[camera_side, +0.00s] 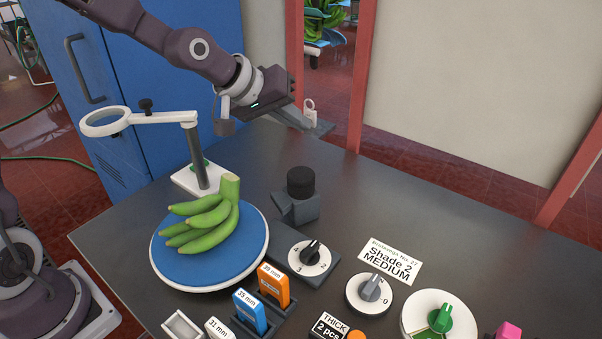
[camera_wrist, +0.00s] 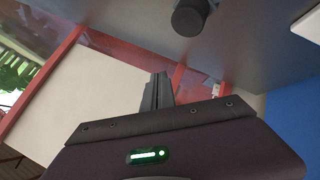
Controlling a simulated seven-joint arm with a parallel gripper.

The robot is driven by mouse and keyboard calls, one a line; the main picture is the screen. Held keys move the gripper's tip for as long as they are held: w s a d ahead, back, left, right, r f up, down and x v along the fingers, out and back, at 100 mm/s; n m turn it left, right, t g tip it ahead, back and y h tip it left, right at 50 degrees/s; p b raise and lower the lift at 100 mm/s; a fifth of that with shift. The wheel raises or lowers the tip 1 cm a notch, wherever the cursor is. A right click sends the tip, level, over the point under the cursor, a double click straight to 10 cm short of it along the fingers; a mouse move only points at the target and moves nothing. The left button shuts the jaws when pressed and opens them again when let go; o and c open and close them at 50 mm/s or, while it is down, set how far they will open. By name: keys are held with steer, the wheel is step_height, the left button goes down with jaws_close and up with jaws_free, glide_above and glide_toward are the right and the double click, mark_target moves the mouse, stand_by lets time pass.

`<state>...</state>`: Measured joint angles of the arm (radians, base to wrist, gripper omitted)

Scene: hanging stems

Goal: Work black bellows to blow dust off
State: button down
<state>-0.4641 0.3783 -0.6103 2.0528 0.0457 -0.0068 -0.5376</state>
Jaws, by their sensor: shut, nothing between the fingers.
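The black bellows (camera_side: 300,182) is a short ribbed cylinder standing upright on a grey block (camera_side: 296,207) near the middle of the table. It also shows at the top of the wrist view (camera_wrist: 189,18). My gripper (camera_side: 322,128) is above the table's far side, behind and above the bellows, and apart from it. In the wrist view its fingers (camera_wrist: 158,84) are together with nothing between them. I cannot make out any dust. A hand of green bananas (camera_side: 208,217) lies on a round blue-topped plate (camera_side: 185,273) left of the bellows.
A white ring magnifier (camera_side: 104,122) on a post stands behind the bananas. Dials (camera_side: 309,258) (camera_side: 369,293), a shade card (camera_side: 391,262) and coloured size blocks (camera_side: 273,285) fill the table's front. A small white looped piece (camera_side: 310,112) shows beside my gripper. Bare table lies right of the bellows.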

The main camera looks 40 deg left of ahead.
steer(key=shift+f, duration=0.1)
glide_toward(304, 172)
steer(key=shift+w+d+f, duration=0.3)
steer(key=shift+w+f, duration=0.1)
steer(key=shift+w, duration=0.45)
steer(key=shift+w+d+f, duration=0.25)
steer(key=shift+w+f, duration=0.2)
steer(key=shift+w, duration=0.4)
steer(key=shift+w+d+f, duration=0.3)
steer(key=shift+w+f, duration=0.1)
steer(key=shift+w, duration=0.45)
steer(key=shift+f, duration=0.1)
steer(key=shift+f, duration=0.3)
steer(key=shift+f, duration=1)
stand_by(0.8)
steer(key=shift+r, duration=1.4)
steer(key=shift+r, duration=2.5)
